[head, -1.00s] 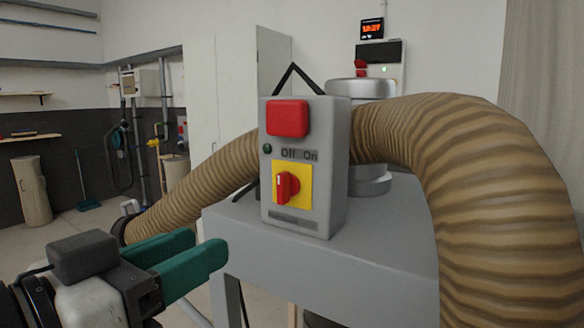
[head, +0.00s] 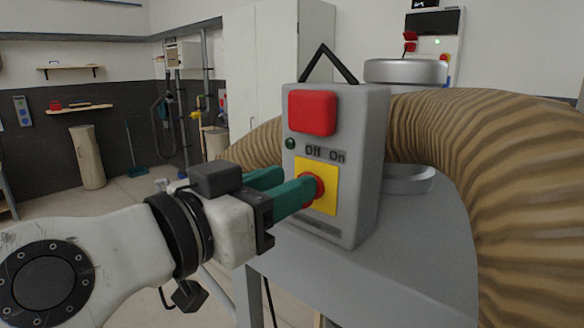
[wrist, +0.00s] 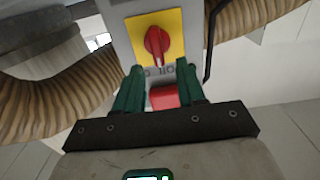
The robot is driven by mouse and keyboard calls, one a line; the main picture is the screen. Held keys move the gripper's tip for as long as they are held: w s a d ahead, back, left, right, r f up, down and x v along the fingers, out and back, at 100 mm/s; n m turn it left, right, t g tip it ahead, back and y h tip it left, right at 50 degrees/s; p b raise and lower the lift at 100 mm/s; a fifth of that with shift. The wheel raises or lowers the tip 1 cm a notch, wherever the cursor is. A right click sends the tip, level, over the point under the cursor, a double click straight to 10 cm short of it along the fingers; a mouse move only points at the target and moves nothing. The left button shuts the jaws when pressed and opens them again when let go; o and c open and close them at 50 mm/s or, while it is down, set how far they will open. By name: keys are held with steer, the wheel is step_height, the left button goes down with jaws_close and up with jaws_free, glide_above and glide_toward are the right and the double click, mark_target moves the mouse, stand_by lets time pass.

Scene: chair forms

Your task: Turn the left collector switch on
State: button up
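The collector switch is a red knob (head: 319,186) on a yellow plate (head: 328,203), on the front of a grey control box (head: 362,150). "Off" and "On" are printed above the plate. My gripper (head: 299,181) is at the plate from the left, and its green fingers partly hide the knob in the head view. In the wrist view the knob (wrist: 157,45) shows whole, roughly upright and slightly tilted, just past the fingertips (wrist: 159,68). The fingers are apart with nothing held. Contact with the knob cannot be told.
A big red button (head: 312,112) and a small dark green lamp (head: 291,143) sit above the switch. The box stands on a grey metal table (head: 400,255). A thick ribbed brown hose (head: 525,160) curves behind and right of it. Floor is free at the left.

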steer(key=shift+x, duration=1.05)
steer(key=shift+a, duration=0.1)
jaws_close()
